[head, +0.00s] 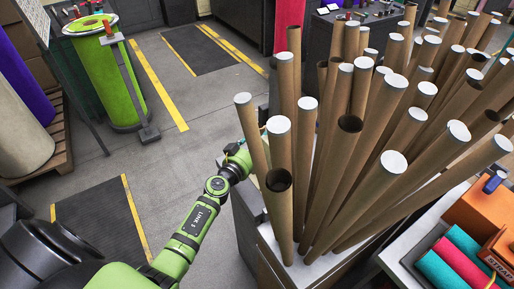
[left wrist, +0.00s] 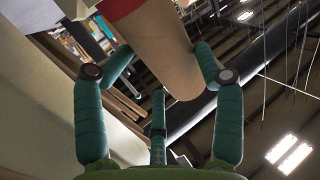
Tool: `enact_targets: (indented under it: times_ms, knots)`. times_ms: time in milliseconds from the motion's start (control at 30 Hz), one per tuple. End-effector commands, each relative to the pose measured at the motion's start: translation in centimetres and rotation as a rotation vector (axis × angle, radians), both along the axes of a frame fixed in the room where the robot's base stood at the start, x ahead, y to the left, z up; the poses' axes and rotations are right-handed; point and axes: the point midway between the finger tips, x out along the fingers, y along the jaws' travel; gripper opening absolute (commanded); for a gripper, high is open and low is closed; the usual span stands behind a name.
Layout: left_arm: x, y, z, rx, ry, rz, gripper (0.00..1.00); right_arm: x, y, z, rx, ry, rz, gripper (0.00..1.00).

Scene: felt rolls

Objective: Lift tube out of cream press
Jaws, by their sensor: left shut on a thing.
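Many brown cardboard tubes (head: 345,110), several with white end caps, stand leaning in a pale-rimmed container on the right of the head view. My left arm reaches to the left edge of this cluster, and its gripper is mostly hidden behind the leftmost tubes. In the left wrist view, my left gripper (left wrist: 158,75) is shut on a brown tube (left wrist: 165,45), which lies between its green fingers. A red band shows near the top of that tube. I cannot tell which tube this is in the head view. No press is clearly identifiable. My right gripper is not in view.
A green drum (head: 105,80) stands at the back left. An orange box (head: 480,210) and coloured felt rolls (head: 445,268) lie at the lower right, close to the tubes. Grey floor (head: 190,150) with yellow lines is clear between the drum and the tubes.

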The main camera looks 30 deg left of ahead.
Motion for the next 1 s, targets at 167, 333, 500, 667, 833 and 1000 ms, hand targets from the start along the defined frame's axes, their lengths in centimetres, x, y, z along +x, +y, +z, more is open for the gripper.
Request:
enact_targets:
  times_ms: [167,333,500,667,833,1000]
  knots:
    - [0.52,1.31,2.12,0.03,-0.031,0.027,0.08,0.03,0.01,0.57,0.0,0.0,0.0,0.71]
    - [0.52,1.31,2.42,0.031,-0.03,0.027,0.07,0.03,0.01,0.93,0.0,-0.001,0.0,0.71]
    - [0.51,1.28,2.34,0.029,-0.03,0.026,0.9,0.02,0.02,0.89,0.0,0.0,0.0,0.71]
    - [0.38,1.17,1.95,0.024,-0.023,0.025,0.9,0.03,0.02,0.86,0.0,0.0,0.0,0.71]
    - [0.3,1.07,1.67,0.021,-0.019,0.023,0.9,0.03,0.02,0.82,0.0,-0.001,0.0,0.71]
    - [-0.15,0.96,1.49,0.017,-0.016,0.022,0.9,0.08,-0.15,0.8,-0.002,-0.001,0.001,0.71]
